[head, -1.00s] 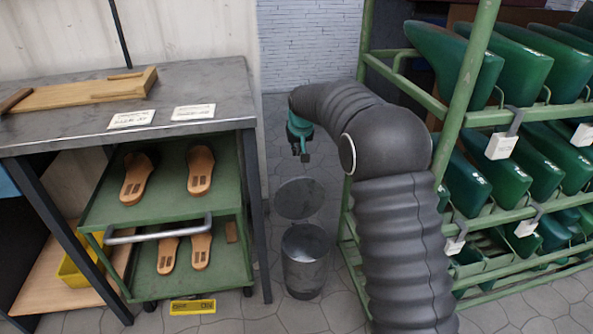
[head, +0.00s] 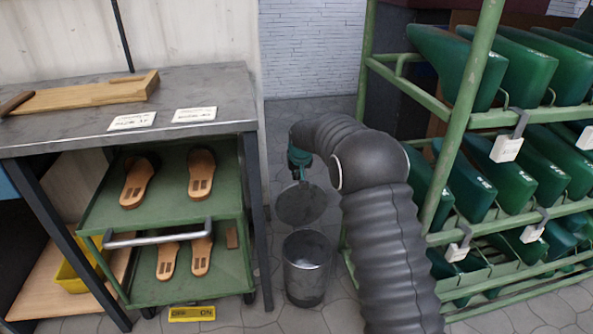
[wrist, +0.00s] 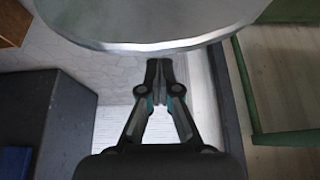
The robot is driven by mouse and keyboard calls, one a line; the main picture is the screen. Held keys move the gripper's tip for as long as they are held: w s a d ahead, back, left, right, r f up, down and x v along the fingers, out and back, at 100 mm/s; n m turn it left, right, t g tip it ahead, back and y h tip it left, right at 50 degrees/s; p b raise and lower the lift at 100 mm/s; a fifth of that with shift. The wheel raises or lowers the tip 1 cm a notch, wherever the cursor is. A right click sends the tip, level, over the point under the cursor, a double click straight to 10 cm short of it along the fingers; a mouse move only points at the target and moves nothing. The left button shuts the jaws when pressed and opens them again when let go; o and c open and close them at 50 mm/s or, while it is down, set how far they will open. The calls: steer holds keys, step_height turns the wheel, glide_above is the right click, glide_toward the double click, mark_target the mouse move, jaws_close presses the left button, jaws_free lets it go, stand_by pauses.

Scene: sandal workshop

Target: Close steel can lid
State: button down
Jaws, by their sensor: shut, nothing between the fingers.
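The steel can (head: 306,270) stands on the floor between the workbench and the green rack. Its round lid (head: 301,204) is raised open behind the can's mouth, standing up at its back side. My gripper (head: 298,176) is at the top edge of the lid, behind or above it; the head view does not show whether they touch. In the wrist view the lid (wrist: 150,22) fills the top of the picture, with its rim just beyond my fingertips (wrist: 159,62). My fingers are together and hold nothing.
A workbench (head: 60,131) with a green sandal cart (head: 110,216) under it stands to the left of the can. A green rack (head: 470,118) of boot-like forms stands close on the right. Free floor is narrow around the can.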

steer(key=shift+s+d+f, duration=0.1)
steer(key=shift+s+d, duration=0.15)
steer(key=shift+s, duration=0.65)
